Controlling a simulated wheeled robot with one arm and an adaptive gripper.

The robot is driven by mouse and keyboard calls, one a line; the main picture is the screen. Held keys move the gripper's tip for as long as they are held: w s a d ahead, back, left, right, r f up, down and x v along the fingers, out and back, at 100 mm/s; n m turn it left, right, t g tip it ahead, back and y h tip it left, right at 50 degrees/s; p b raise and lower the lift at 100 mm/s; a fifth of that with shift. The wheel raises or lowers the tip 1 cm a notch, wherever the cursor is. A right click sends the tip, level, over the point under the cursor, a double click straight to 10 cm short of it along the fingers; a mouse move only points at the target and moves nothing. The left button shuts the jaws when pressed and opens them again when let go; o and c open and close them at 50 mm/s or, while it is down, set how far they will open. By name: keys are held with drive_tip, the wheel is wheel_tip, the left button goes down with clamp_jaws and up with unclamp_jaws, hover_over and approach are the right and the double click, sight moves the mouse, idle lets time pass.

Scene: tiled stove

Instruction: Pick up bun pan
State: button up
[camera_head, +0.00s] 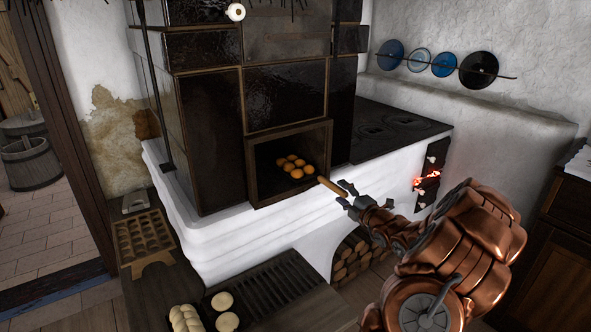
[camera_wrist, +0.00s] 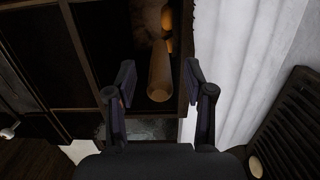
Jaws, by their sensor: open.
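The bun pan (camera_head: 328,184) sits in the open oven niche (camera_head: 262,192), its light wooden handle sticking out toward my gripper. Several golden-brown buns (camera_head: 293,167) lie on it; the pan's dark body is hard to tell from the dark niche. My gripper (camera_head: 345,192) is open at the handle's outer end. In the wrist view, the handle (camera_wrist: 160,77) points at the camera, centred between the two open fingers. Gaps show on both sides. How deep the handle reaches between them is hard to tell.
The tiled stove (camera_head: 209,114) surrounds the niche, with a white ledge (camera_head: 225,245) below. A dark cooktop (camera_head: 388,130) and glowing firebox (camera_head: 428,178) are at right. A slatted bench (camera_head: 265,290), pale dough rounds (camera_head: 223,301) and a wooden mould tray (camera_head: 141,239) stand in front.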

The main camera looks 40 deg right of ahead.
sight(335, 187)
drive_tip(key=shift+w+d, duration=0.15)
drive_tip(key=shift+w, duration=1.95)
drive_tip(key=shift+c, duration=0.2)
clamp_jaws()
